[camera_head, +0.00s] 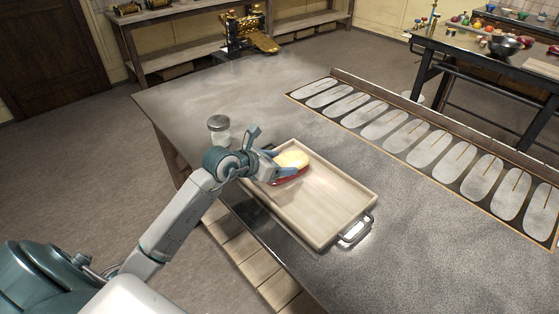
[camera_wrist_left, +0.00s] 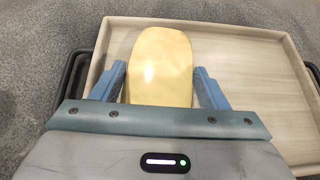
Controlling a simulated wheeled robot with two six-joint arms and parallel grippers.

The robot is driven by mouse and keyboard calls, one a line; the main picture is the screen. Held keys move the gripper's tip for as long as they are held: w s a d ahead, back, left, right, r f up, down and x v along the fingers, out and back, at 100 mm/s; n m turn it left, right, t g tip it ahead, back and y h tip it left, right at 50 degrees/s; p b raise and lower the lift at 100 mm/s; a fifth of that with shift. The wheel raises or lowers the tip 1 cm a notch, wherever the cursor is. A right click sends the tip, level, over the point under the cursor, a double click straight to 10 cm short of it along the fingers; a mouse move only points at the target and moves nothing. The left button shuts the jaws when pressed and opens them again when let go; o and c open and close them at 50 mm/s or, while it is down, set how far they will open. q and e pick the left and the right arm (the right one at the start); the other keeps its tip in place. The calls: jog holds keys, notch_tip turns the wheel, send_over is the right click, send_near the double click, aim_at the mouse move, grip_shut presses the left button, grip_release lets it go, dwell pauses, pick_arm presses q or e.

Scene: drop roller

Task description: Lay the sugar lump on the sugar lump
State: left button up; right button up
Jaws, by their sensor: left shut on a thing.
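A smooth, pale yellow oblong sugar lump (camera_head: 293,157) is at the far left end of the wooden tray (camera_head: 325,206). A red sugar lump (camera_head: 291,179) shows directly under the yellow one; whether the two touch is hard to tell. My left gripper (camera_head: 276,156) is shut on the yellow lump. In the left wrist view the yellow lump (camera_wrist_left: 160,66) lies between the two blue fingers, its far end reaching past them. The red lump is hidden there. My right gripper is out of view.
A glass jar with a grey lid (camera_head: 219,128) stands left of the tray. A metal tray handle (camera_head: 356,230) is at the near right. A framed row of pale oval moulds (camera_head: 428,148) lies along the right side.

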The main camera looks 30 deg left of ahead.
pick_arm(q)
jog(key=shift+f, duration=0.4)
jog(key=shift+f, duration=0.15)
jog(key=o, duration=1.1)
jog(key=shift+s, duration=0.1)
